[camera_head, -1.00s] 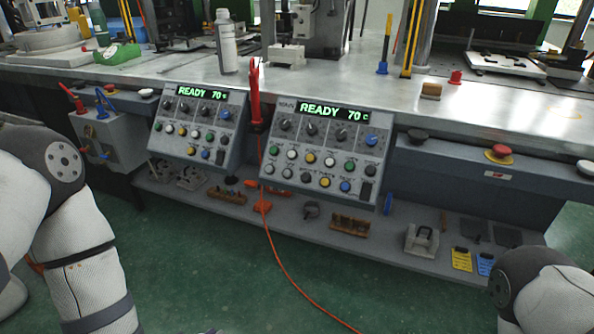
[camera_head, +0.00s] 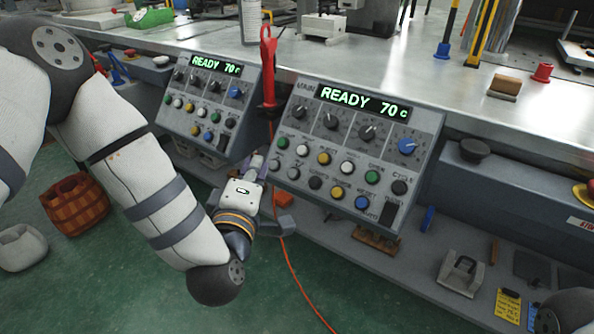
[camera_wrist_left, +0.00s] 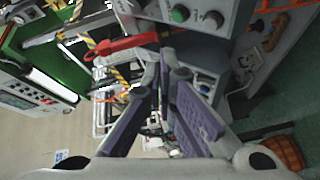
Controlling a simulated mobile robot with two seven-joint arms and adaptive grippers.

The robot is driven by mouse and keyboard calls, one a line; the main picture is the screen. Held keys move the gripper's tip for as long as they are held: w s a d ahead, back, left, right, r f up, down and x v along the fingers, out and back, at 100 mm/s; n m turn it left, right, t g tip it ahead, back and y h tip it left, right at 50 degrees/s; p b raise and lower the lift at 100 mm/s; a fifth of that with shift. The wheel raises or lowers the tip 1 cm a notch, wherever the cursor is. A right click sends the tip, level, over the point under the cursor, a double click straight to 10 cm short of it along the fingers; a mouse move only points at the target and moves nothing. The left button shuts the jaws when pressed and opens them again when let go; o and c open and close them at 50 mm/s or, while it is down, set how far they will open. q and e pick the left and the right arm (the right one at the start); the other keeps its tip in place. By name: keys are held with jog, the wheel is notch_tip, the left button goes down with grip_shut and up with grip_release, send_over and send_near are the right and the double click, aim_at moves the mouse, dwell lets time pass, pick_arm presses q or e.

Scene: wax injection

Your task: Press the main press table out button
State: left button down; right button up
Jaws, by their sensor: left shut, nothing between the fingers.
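The main press panel (camera_head: 425,155) has a lit "READY 70" display, several knobs, and two rows of coloured buttons. I cannot read its small labels well enough to pick out the table out button. My left gripper (camera_head: 262,158) is near the panel's lower left edge, in front of the gap between the two panels. It is shut and empty; in the left wrist view, its purple-padded fingers (camera_wrist_left: 160,88) converge at the tips. A green button (camera_wrist_left: 180,14) and a white one show at that view's top. My right gripper is out of view.
A second control panel (camera_head: 205,105) stands to the left. A red tool (camera_head: 268,65) hangs between the panels, with an orange cable (camera_head: 300,285) running to the floor. A red stop button (camera_head: 588,192) is at the right. A lower shelf (camera_head: 350,265) holds metal and wooden parts.

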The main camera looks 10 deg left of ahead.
aim_at(281, 174)
pick_arm(q)
jog(key=shift+f, duration=0.1)
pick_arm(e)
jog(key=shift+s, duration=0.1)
pick_arm(q)
jog(key=shift+w+d+f+b, duration=0.4)
jog(key=shift+w+f+b, duration=0.55)
jog(key=shift+w+b, duration=0.15)
jog(key=shift+w+d+f+b, duration=0.4)
jog(key=shift+w+f+b, duration=0.5)
jog(key=shift+w+b, duration=0.15)
jog(key=shift+w+d+f+b, duration=0.4)
jog(key=shift+w+f+b, duration=0.6)
jog(key=shift+b, duration=0.1)
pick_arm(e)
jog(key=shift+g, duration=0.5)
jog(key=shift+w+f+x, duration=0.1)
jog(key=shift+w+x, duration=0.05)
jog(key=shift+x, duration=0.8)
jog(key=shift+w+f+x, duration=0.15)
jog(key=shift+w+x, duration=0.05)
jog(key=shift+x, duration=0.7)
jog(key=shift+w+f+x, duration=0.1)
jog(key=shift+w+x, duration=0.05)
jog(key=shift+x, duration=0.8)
pick_arm(q)
jog(key=shift+r, duration=0.1)
jog(key=shift+w, duration=0.1)
